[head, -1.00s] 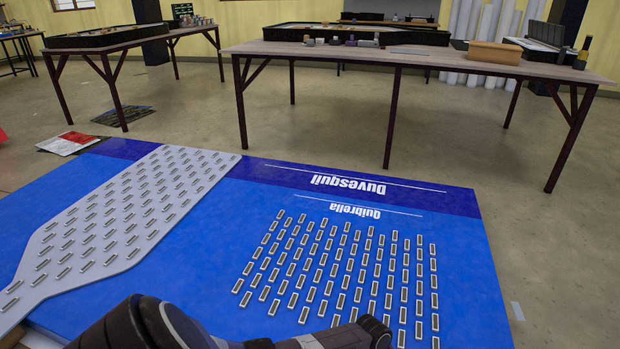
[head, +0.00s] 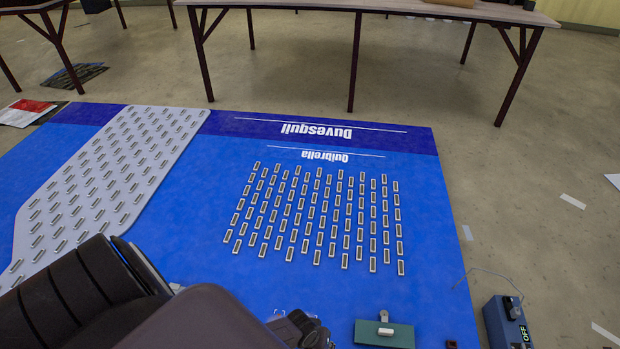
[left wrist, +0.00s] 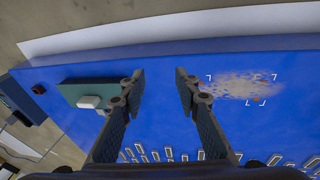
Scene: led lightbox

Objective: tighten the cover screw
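A green plate (head: 366,332) with a white block (head: 385,332) on it and a metal tab at its far edge lies on the blue board, at the bottom of the head view. In the left wrist view the green plate (left wrist: 72,95) and white block (left wrist: 90,101) are left of the fingers. I cannot make out a cover screw. My left gripper (left wrist: 158,84) is open and empty, with blue board between its fingertips. In the head view the left gripper (head: 300,330) is left of the plate, partly hidden by my arm. My right gripper is not in view.
A blue box (head: 505,322) marked OFF, with a wire, stands right of the board. A small dark cube (head: 451,344) is near it. The board (head: 300,220) carries rows of small strips and a grey panel (head: 110,165). A speckled, corner-marked patch (left wrist: 240,88) lies right of the fingers.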

